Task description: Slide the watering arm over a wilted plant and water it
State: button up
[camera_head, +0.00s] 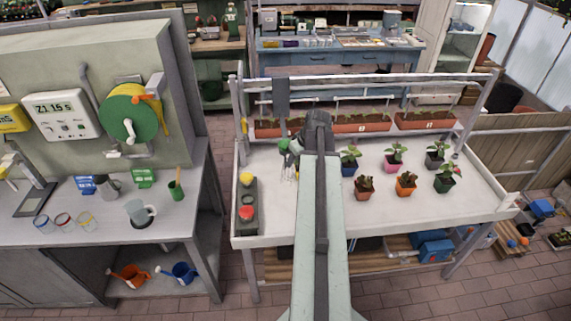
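Small potted plants stand on the white bench (420,215). Their pots are blue (348,169), pink (393,167), brown (363,195), orange (404,189) and dark grey (444,184). My gripper (317,126) is over the bench, just right of the green fitting. Its fingers are hidden behind my arm, and contact cannot be told.
A grey box (245,197) with a yellow button (246,179) and a red button (246,213) sits at the bench's left end. Long planters (362,123) line the back. A counter with cups and a hose reel (131,114) stands left. Bare bench lies right of the pots.

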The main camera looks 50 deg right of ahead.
aim_at(289, 173)
jog(key=b+x, duration=0.6)
jog(key=x, duration=0.2)
jog(key=shift+w+a+b, duration=0.1)
jog(key=shift+b, duration=0.25)
jog(key=shift+r, duration=0.1)
grip_shut()
jog(key=shift+a, duration=0.1)
dwell(0.7)
